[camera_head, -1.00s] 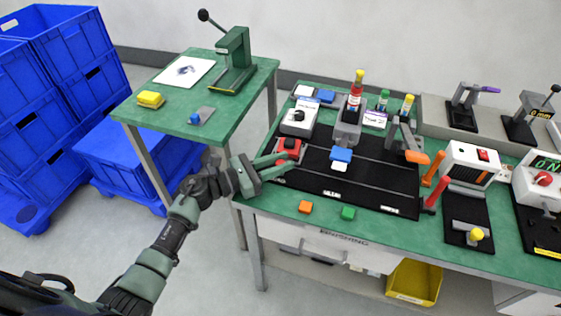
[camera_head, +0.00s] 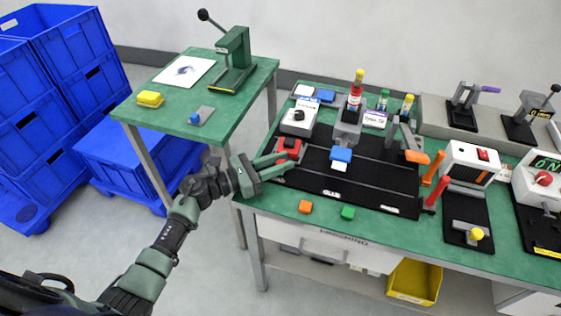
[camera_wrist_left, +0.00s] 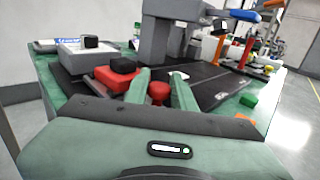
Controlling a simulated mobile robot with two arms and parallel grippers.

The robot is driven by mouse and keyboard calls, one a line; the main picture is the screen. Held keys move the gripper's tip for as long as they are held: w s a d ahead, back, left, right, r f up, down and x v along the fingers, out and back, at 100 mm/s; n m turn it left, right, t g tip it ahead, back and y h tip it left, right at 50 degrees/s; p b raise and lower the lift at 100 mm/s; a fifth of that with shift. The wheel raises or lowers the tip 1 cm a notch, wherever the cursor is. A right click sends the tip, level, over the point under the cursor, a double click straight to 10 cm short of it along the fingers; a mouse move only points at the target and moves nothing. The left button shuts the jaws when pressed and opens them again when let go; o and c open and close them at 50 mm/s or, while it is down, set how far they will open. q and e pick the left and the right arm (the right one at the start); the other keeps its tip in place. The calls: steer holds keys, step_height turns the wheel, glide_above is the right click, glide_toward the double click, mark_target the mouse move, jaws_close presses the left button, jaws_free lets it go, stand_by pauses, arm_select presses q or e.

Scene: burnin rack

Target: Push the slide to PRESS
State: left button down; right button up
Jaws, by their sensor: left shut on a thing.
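The slide is a red carriage (camera_head: 287,150) with a black block on it, at the left end of a black track board (camera_head: 350,183). A label reading GLUE stands near the board's front edge, and another label to its right is too small to read. My left gripper (camera_head: 283,165) is at the slide's near side. In the left wrist view the red carriage (camera_wrist_left: 112,79) sits just left of my fingers, and a round red knob (camera_wrist_left: 158,92) is between them. The left gripper is shut on that knob. My right gripper is not in view.
A grey station (camera_head: 347,133) with a blue block (camera_head: 341,155) stands over the board's middle. A white box (camera_head: 299,117) is behind the carriage. Orange (camera_head: 305,207) and green (camera_head: 348,213) blocks lie in front. Orange-handled tools (camera_head: 416,157) stand at right. The board's middle front is clear.

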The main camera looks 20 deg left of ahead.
mark_target(311, 180)
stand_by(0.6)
arm_select(q)
steer(key=d, duration=0.8)
steer(key=shift+s+d+b, duration=0.2)
steer(key=shift+d+b, duration=0.15)
steer(key=shift+d, duration=0.05)
steer(key=c, duration=1.5)
jaws_free()
steer(key=shift+a, duration=0.1)
steer(key=b+v, duration=0.1)
steer(key=v, duration=0.6)
steer(key=shift+f, duration=0.15)
steer(key=shift+s+a+b, duration=0.25)
steer(key=shift+b, duration=0.05)
